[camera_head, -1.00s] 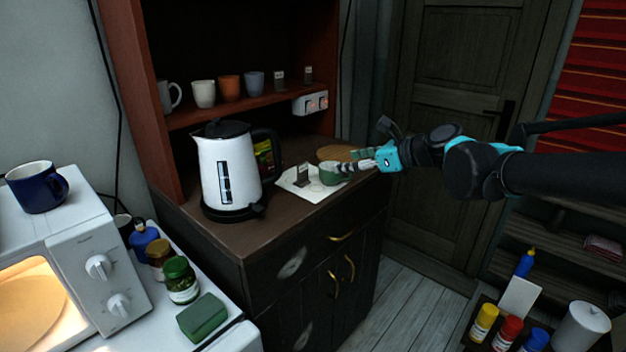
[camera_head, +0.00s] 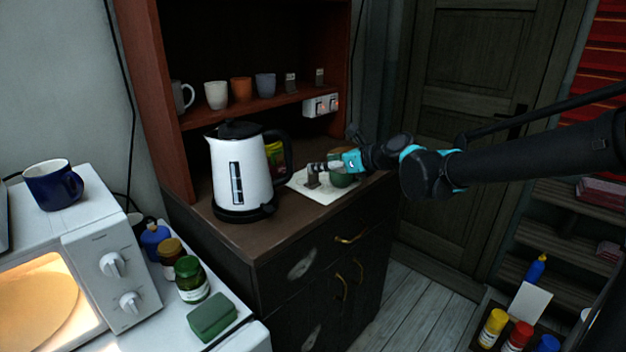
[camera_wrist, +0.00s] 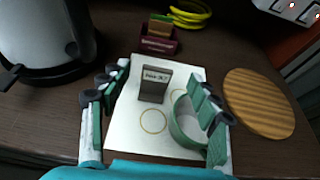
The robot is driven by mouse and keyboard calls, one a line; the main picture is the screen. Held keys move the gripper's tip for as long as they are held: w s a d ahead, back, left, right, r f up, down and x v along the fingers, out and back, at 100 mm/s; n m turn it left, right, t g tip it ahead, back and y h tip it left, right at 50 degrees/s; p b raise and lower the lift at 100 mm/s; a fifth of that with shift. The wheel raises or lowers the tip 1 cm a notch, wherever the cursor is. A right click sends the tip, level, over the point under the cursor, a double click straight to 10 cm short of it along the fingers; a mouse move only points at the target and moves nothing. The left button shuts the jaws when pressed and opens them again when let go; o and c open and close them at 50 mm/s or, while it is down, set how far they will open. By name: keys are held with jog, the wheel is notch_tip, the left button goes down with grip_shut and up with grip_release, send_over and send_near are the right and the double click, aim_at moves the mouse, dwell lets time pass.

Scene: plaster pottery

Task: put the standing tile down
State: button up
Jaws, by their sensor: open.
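The standing tile (camera_wrist: 154,84) is a small grey upright slab with a pale label near its top. It stands on a white sheet (camera_wrist: 124,138) printed with ring outlines, and shows small in the head view (camera_head: 312,179). My gripper (camera_wrist: 155,88) is open, with one finger left of the tile and the other to its right. Nothing is held. The right finger overlaps a green cup (camera_wrist: 184,130) in the wrist view; I cannot tell whether they touch. In the head view my gripper (camera_head: 322,167) partly hides the tile.
The white kettle (camera_head: 240,175) stands left of the sheet. A round wooden board (camera_wrist: 258,103) lies right of the cup. Cups and two small tiles line the shelf (camera_head: 255,103) above.

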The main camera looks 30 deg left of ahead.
aim_at(313, 175)
jog(key=shift+x, duration=2.7)
jog(key=shift+s+f, duration=0.1)
jog(key=shift+f, duration=0.1)
jog(key=shift+c, duration=0.6)
jog(key=shift+d, duration=0.1)
jog(key=c, duration=1.2)
